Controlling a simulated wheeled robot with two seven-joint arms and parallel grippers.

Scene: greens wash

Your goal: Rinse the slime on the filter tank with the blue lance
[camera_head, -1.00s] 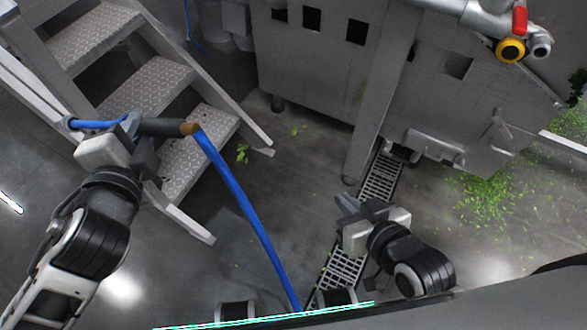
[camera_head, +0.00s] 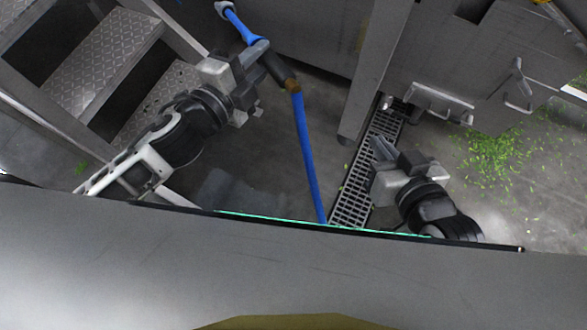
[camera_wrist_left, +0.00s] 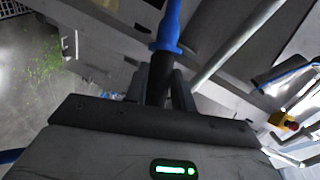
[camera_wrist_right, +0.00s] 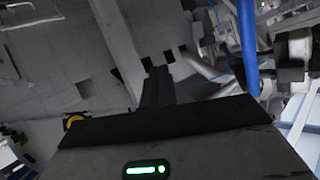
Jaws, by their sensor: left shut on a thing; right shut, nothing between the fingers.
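The blue lance (camera_head: 242,24) has a dark grip and a pale nozzle end pointing to the upper left in the head view. My left gripper (camera_head: 260,62) is shut on its dark grip. The lance also shows in the left wrist view (camera_wrist_left: 170,25), running forward from between the fingers. A blue hose (camera_head: 307,150) hangs from its brown rear fitting. My right gripper (camera_head: 381,150) is shut and empty above the floor grate. Grey steel equipment (camera_head: 325,38) stands ahead; I cannot tell which part is the filter tank. No slime can be made out on it.
Metal steps (camera_head: 105,60) stand at the left. A floor drain grate (camera_head: 352,200) runs beside a steel leg (camera_head: 375,70). Green leaf scraps (camera_head: 490,155) lie on the floor at the right. Open floor lies between the steps and the grate.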

